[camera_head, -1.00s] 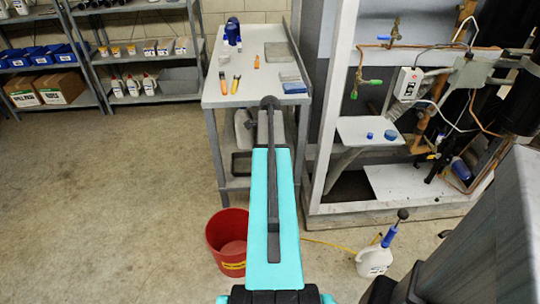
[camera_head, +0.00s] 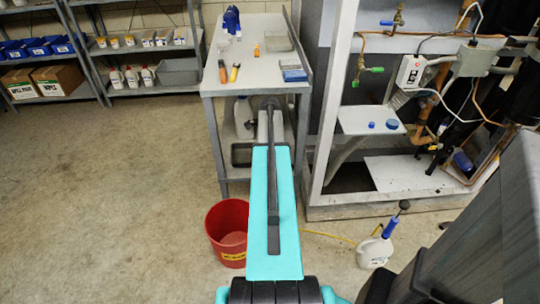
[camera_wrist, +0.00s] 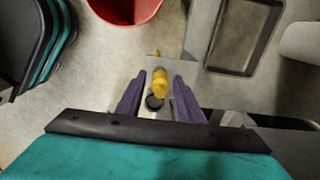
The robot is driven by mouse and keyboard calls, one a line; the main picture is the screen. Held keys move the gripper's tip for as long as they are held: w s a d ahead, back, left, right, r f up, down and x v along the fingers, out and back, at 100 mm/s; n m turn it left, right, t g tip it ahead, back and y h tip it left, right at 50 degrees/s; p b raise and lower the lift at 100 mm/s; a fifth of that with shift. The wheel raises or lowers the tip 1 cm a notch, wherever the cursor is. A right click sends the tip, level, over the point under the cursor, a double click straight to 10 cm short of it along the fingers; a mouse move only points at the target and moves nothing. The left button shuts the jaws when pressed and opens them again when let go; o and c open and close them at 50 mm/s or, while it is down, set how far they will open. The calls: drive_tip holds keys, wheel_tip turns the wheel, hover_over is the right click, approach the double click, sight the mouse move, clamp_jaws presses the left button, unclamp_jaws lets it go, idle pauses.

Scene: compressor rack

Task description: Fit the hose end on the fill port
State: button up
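My gripper (camera_wrist: 158,88) has its two dark purple fingers on either side of the yellow hose end (camera_wrist: 161,80), with a dark round part below it. It appears shut on this piece, though contact is partly hidden. In the head view my gripper is hidden behind my arm. A yellow hose (camera_head: 328,236) runs from the white jug (camera_head: 375,252) with a blue pump to behind my arm. The rack on the right carries a green-handled valve (camera_head: 367,70) and another valve (camera_head: 397,18) above. I cannot tell which fitting is the fill port.
A red bucket (camera_head: 229,240) stands on the floor left of my arm. A grey workbench (camera_head: 222,77) with tools stands ahead. The rack shelf (camera_head: 352,119) holds two blue caps. Floor at the left is clear.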

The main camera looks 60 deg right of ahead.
drive_tip(key=c, duration=0.7)
drive_tip(key=shift+r+p, duration=2)
drive_tip(key=shift+r, duration=1.05)
drive_tip(key=shift+w, duration=0.1)
drive_tip(key=w+a+r+n, duration=0.5)
drive_tip(key=w+a, duration=0.5)
drive_tip(key=a, duration=0.2)
drive_tip(key=w+a+r+n, duration=0.4)
drive_tip(key=w+a+n, duration=0.2)
drive_tip(key=w+a, duration=0.5)
drive_tip(key=w+a+r+n, duration=0.1)
drive_tip(key=a+r+n, duration=0.2)
drive_tip(key=a, duration=0.9)
drive_tip(key=w+a+r+n, duration=0.2)
drive_tip(key=a+n, duration=0.3)
drive_tip(key=a, duration=0.6)
drive_tip(key=w+a+r+n, duration=0.1)
drive_tip(key=a+r+n, duration=0.3)
drive_tip(key=a, duration=0.8)
drive_tip(key=shift+w+a+r, duration=0.25)
drive_tip(key=shift+w+a, duration=0.05)
drive_tip(key=shift+a, duration=0.15)
